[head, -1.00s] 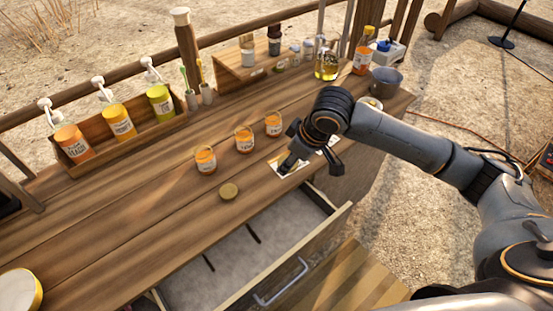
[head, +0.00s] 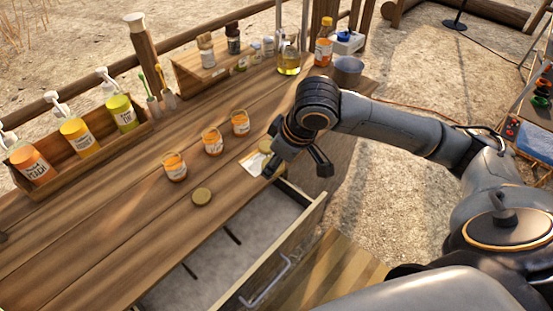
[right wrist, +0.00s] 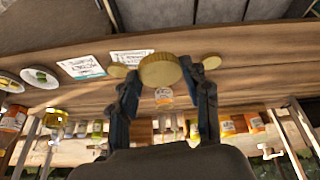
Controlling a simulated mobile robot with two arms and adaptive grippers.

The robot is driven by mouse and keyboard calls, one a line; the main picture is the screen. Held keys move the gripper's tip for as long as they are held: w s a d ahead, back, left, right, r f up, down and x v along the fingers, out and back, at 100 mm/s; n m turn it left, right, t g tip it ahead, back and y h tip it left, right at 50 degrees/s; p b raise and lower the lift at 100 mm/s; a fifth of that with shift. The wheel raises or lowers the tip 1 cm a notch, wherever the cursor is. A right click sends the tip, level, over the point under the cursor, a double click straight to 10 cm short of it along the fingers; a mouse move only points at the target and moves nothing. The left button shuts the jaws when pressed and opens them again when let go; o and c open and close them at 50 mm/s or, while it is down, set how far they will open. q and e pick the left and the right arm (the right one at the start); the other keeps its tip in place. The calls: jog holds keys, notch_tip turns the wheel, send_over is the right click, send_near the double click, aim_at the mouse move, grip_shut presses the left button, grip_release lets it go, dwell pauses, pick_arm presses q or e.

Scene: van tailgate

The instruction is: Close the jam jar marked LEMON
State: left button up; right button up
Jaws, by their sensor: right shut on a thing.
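Three open glass jars of orange jam stand in a row on the wooden counter: a near one (head: 175,166), a middle one (head: 212,141) and a far one (head: 240,122). Their labels are too small to read. My right gripper (right wrist: 162,75) is shut on a gold lid (right wrist: 161,70), held above the counter. A jam jar (right wrist: 163,97) shows beyond this lid, apart from it. Two other gold lids lie on the counter, one left (right wrist: 118,72) and one right (right wrist: 210,62) in the wrist view; one shows in the head view (head: 202,196). My left gripper is out of view.
An open drawer (head: 285,262) juts out below the counter's front edge. Printed cards (right wrist: 132,56) lie by the lids. A box of pump bottles (head: 92,150) stands at the back left. An oil bottle (head: 289,60) and a grey pot (head: 347,71) stand at the far end.

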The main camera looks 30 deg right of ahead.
jog(key=a+r+m, duration=0.1)
jog(key=m, duration=0.1)
jog(key=a+r+m+h, duration=0.1)
jog(key=m, duration=0.1)
jog(key=shift+w+a+r+h, duration=0.1)
jog(key=shift+w+r+h, duration=0.05)
jog(key=shift+h, duration=0.15)
jog(key=shift+a+r+m+h, duration=0.3)
jog(key=shift+r+m, duration=0.25)
jog(key=shift+m, duration=0.45)
jog(key=shift+d+r+t, duration=0.1)
jog(key=shift+r+t, duration=0.05)
jog(key=shift+t, duration=0.15)
